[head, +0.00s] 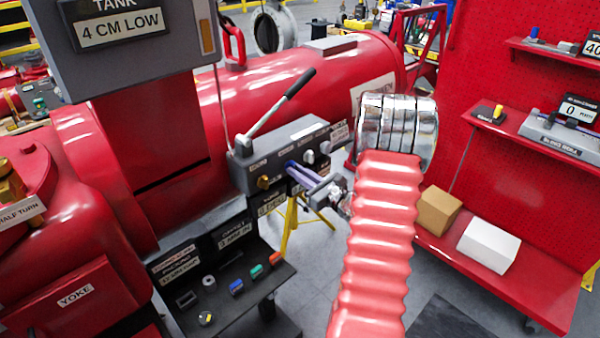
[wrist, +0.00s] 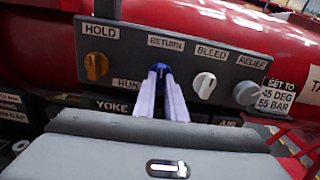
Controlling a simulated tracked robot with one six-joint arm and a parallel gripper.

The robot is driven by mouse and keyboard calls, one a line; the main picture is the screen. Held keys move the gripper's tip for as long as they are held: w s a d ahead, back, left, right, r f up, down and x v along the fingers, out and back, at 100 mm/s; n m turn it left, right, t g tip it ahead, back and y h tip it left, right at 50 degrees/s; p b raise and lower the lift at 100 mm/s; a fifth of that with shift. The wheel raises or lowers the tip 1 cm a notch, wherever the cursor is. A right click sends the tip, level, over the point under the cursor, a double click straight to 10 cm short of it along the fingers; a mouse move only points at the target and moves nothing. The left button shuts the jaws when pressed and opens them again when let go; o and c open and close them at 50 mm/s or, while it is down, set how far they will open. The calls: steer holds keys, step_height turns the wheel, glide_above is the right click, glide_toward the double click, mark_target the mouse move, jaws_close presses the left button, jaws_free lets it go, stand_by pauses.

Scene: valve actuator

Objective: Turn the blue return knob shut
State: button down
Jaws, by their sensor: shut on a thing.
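The blue return knob (wrist: 159,68) sits on the grey valve panel (wrist: 225,72) under the RETURN label in the wrist view. My gripper (wrist: 160,78) is shut on the knob, its two pale fingers on either side of it and hiding most of it. In the head view my gripper (head: 290,166) reaches the panel (head: 295,140) from the right, and the knob is hidden behind the fingers. The angle of the knob cannot be read clearly.
On the same panel are an orange HOLD knob (wrist: 96,66), a white BLEED knob (wrist: 204,85) and a RELIEF knob (wrist: 246,93). A black-handled lever (head: 283,100) rises above the panel. A black tray (head: 230,295) with small parts lies below. A red shelf (head: 480,262) with boxes stands right.

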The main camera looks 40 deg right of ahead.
steer(key=c, duration=1.8)
jaws_free()
steer(key=shift+s, duration=0.1)
steer(key=s, duration=1.3)
steer(key=shift+s+d, duration=0.15)
steer(key=shift+s, duration=0.15)
